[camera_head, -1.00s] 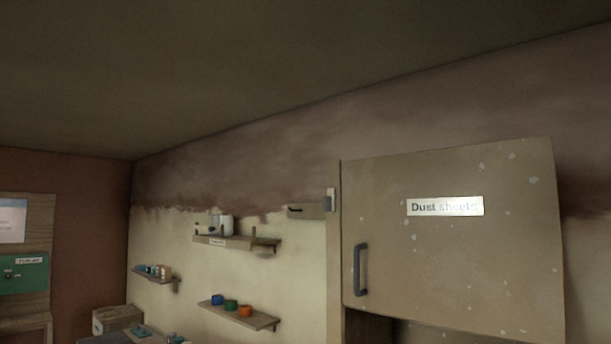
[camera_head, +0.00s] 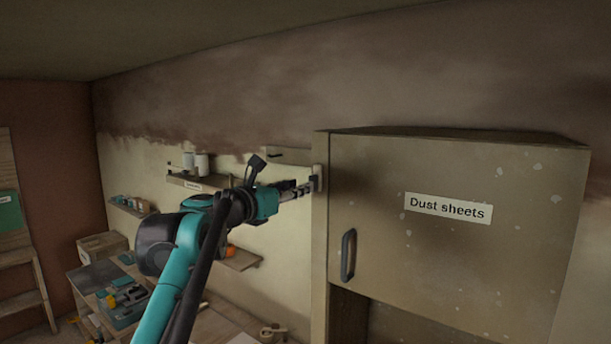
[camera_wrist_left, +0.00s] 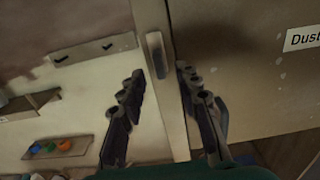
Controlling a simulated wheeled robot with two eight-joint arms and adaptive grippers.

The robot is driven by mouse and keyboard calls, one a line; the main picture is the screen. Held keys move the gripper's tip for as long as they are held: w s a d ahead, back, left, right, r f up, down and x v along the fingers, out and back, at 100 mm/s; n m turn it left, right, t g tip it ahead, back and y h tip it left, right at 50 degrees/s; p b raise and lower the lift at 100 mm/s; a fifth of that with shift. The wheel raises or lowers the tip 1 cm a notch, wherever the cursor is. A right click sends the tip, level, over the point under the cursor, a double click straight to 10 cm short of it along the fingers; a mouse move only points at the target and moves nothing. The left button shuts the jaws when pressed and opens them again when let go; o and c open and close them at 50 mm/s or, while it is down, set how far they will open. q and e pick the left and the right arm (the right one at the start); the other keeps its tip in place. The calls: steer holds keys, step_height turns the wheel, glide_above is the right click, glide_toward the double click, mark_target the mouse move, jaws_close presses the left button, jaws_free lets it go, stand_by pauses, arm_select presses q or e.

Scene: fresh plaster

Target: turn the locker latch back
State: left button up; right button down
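The locker (camera_head: 450,255) has a closed door labelled "Dust sheets" with a dark handle. The latch (camera_head: 317,177), a small upright pale and grey piece, sits on the locker's left front edge. It also shows in the left wrist view (camera_wrist_left: 157,55). My left gripper (camera_head: 308,187) is at the latch's left side in the head view. In the left wrist view my left gripper (camera_wrist_left: 160,75) is open, with one finger on each side of the latch's line. The latch shows just past the fingertips; I cannot tell whether they touch it. My right gripper is out of view.
The dark door handle (camera_head: 348,255) is below and right of the latch. A hook board (camera_wrist_left: 95,50) and wall shelves (camera_head: 240,260) with small pots are on the left wall. A bench with a tool box (camera_head: 125,305) stands lower left.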

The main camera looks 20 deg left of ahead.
mark_target(314, 178)
arm_select(q)
steer(key=p+x, duration=0.1)
steer(key=x, duration=0.4)
steer(key=shift+w+f, duration=0.1)
steer(key=shift+w, duration=0.15)
steer(key=shift+s, duration=0.1)
steer(key=shift+c, duration=0.3)
jaws_close()
